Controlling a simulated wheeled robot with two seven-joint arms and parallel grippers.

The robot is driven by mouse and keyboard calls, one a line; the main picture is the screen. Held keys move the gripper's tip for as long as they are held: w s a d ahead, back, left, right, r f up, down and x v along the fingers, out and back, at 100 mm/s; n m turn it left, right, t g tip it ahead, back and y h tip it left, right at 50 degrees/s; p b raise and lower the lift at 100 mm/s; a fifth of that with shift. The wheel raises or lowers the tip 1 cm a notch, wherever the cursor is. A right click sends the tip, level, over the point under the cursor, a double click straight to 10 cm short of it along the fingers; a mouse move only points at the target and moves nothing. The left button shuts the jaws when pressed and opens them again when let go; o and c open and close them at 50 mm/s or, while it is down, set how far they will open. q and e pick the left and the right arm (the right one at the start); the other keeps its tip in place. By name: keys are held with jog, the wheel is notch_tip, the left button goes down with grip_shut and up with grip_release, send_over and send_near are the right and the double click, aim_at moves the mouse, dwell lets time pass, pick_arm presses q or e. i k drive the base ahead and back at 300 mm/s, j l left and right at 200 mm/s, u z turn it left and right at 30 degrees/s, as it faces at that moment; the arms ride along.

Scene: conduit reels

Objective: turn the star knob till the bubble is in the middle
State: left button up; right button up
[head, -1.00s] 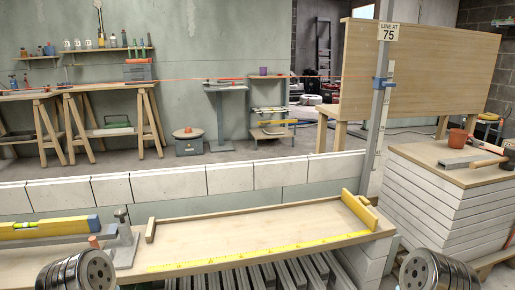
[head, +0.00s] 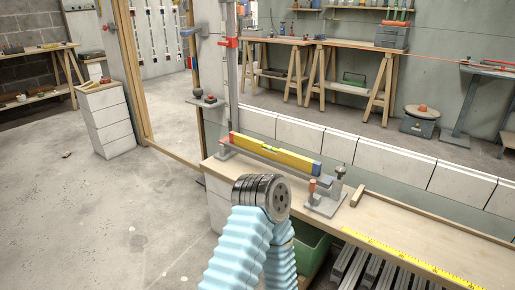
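A yellow spirit level (head: 290,160) with a blue right end and a red left end lies on a grey bar (head: 238,148) at the bench's left end. Its small greenish vial (head: 270,149) faces up; the bubble is too small to place. At the bar's right end stands a grey bracket (head: 326,206). A dark grey knob (head: 339,170), apparently the star knob, tops its post, beside an orange-red grip (head: 312,185). My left arm, sleeved in light blue, rises in front of the bench; its round metal joint shows left of the bracket, but no fingers show. My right gripper is out of view.
The wooden bench (head: 395,222) carries a wood block (head: 357,195) and a yellow measuring tape (head: 400,256). A grey post with a red clamp (head: 229,43) rises behind the level. A green crate (head: 312,248) sits below. Open floor lies left.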

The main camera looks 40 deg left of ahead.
aim_at(340, 170)
jog(key=u, duration=0.75)
